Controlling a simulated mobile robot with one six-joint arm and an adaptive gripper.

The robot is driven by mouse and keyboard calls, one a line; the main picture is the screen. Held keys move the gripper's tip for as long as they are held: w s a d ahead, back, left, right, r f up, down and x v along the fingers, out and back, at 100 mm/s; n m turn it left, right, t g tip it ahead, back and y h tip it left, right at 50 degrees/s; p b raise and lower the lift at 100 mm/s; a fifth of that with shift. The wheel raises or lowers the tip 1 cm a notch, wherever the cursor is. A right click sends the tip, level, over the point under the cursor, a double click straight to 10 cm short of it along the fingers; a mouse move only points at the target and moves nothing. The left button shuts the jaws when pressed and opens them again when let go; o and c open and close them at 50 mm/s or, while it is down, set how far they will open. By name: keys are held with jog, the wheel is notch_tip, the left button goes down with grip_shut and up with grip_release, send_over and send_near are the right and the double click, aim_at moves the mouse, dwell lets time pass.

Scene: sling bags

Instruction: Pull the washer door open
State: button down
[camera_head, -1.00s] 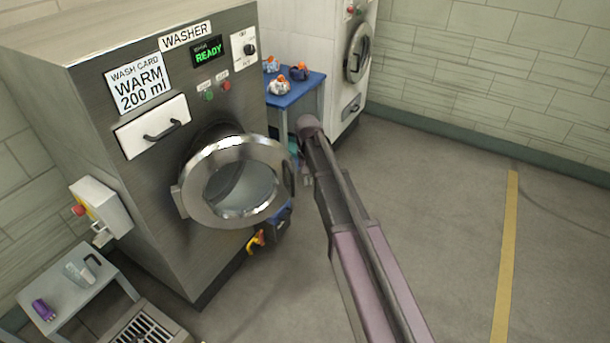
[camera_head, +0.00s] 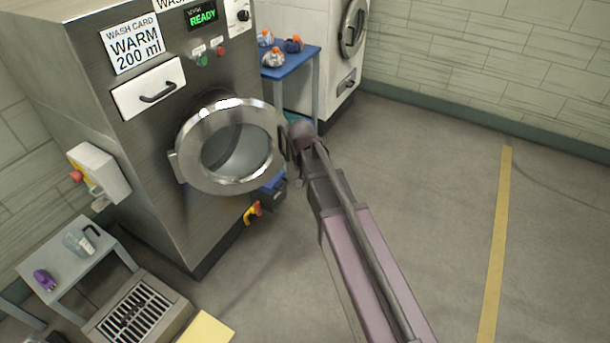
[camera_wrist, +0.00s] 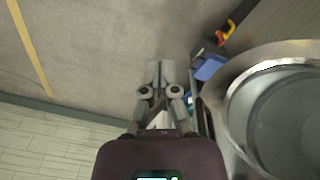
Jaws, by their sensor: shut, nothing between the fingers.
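The washer (camera_head: 150,150) stands at the left in the head view. Its round chrome-rimmed door (camera_head: 190,160) is hinged on the left and stands out from the front panel, partly open. A dark handle (camera_head: 284,150) sits on its right edge. In the wrist view the door's metal rim (camera_wrist: 232,88) fills the right side, with the dark handle (camera_wrist: 207,122) at its edge. My gripper (camera_wrist: 160,68) is shut and empty, close beside the handle on its free-edge side. Contact cannot be told. In the head view my arm hides the fingers.
A blue table (camera_head: 290,62) with several small bundles stands behind the door. A grey side table (camera_head: 65,260), a floor grate (camera_head: 133,310) and a yellow panel (camera_head: 205,328) lie at front left. Floor to the right is clear.

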jog(key=shift+s+a+f, duration=0.15)
jog(key=shift+s+f, duration=0.1)
jog(key=shift+s, duration=0.6)
jog(key=c, duration=0.7)
grip_release()
jog(key=shift+f+b, duration=0.15)
jog(key=shift+b, duration=0.15)
jog(key=shift+o, duration=0.7)
jog(key=shift+w+a+f, duration=0.1)
jog(key=shift+a+f, duration=0.05)
jog(key=shift+f, duration=0.05)
jog(key=w+a+f+n+t+y+b, duration=0.5)
jog(key=n+y+b, duration=0.4)
jog(key=b, duration=0.4)
jog(key=w+d+r+m+t+b, duration=0.1)
jog(key=w+d+r+t+b, duration=0.1)
jog(key=w+d+t+b, duration=0.2)
jog(key=shift+w+d+r+t+y+b, duration=0.15)
jog(key=shift+d+r+t+y+b, duration=0.2)
jog(key=shift+d+t+b, duration=2.1)
jog(key=shift+w+a+t+p, duration=0.1)
jog(key=shift+a+t+p, duration=0.3)
jog(key=shift+a, duration=0.2)
